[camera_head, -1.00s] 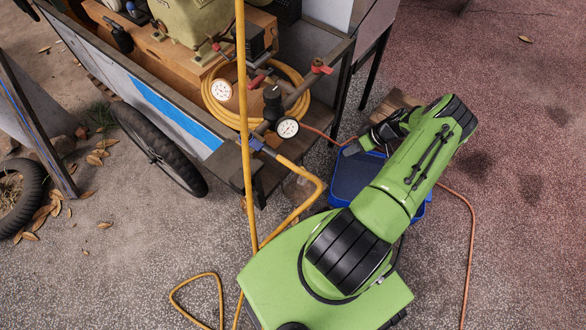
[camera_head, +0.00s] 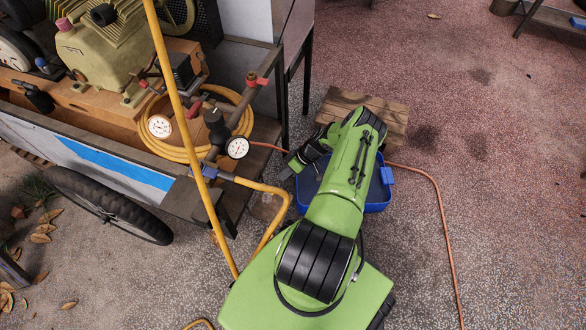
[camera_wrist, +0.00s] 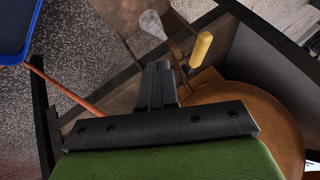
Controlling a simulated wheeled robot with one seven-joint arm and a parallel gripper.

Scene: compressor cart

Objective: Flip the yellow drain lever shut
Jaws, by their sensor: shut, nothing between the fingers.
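The yellow lever (camera_wrist: 201,48) shows in the wrist view as a short yellow grip, just above and right of my fingertips. It stands apart from them in the picture; whether they touch cannot be told. A pale grey rounded piece (camera_wrist: 152,24) is at its left. My gripper (camera_wrist: 160,68) is shut and empty, its dark fingers pointing up the picture. In the head view my gripper (camera_head: 300,158) is low beside the cart's right end, over the blue tray's left side, and partly hidden by my arm. I cannot make out the yellow lever there.
The blue tray (camera_head: 378,206) lies on the ground beneath my arm. A wooden board (camera_head: 390,118) lies behind it. A brown rounded body (camera_wrist: 268,125) and a dark beam (camera_wrist: 285,55) are close right of my fingers. An orange hose (camera_head: 440,195) crosses the ground.

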